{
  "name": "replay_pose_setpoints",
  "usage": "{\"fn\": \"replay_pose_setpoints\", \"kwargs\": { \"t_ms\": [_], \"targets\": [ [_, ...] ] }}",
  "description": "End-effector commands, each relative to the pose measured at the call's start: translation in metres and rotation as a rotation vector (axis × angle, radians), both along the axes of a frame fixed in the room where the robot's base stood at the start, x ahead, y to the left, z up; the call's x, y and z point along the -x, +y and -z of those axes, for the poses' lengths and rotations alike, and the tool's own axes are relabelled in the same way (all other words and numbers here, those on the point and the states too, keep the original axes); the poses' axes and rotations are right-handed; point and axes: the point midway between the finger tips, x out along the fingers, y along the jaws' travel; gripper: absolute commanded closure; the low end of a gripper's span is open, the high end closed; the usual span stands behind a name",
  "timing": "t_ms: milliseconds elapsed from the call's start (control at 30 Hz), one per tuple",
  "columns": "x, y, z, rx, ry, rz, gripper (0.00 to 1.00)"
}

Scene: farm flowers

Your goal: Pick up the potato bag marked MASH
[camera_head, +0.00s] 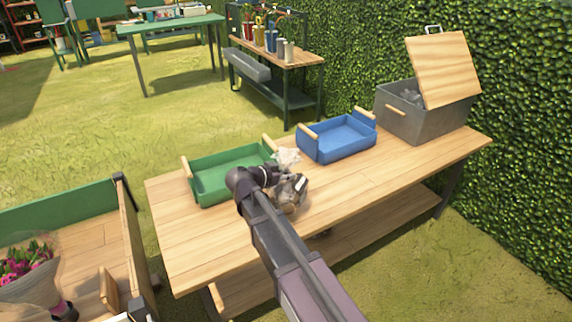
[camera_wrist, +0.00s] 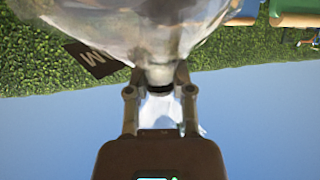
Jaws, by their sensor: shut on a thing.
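A clear, crinkled bag (camera_head: 291,193) is at my gripper (camera_head: 274,178) over the front middle of the wooden table. Its pale gathered top (camera_head: 287,158) sticks up above the fingers. In the wrist view, which is upside down, my gripper (camera_wrist: 160,82) is shut on the dark neck of the bag (camera_wrist: 150,30). A dark square tag (camera_wrist: 92,60) beside the bag shows one pale letter that looks like an M; no full word can be read. My arm hides part of the bag, and I cannot tell whether it touches the table.
On the wooden table (camera_head: 400,165) stand a green tray (camera_head: 228,173), a blue tray (camera_head: 337,138) and a grey box (camera_head: 415,112) with its wooden lid raised. A flower bouquet (camera_head: 28,268) lies at lower left. A hedge (camera_head: 510,190) borders the right.

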Motion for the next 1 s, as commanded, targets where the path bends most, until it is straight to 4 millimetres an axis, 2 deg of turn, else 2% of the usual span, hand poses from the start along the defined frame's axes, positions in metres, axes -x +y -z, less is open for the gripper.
{"fn": "replay_pose_setpoints", "kwargs": {
  "t_ms": [33, 100, 400, 600, 1000],
  "targets": [
    [0.016, -0.002, -0.003, 0.002, -0.001, -0.001, 1.0],
    [0.03, -0.001, -0.004, 0.002, -0.001, -0.001, 1.0],
    [0.071, 0.001, -0.008, 0.002, -0.001, -0.001, 1.0],
    [0.083, 0.002, -0.009, 0.002, -0.001, 0.001, 1.0],
    [0.085, 0.003, -0.009, 0.002, -0.001, 0.001, 1.0]
  ]
}}
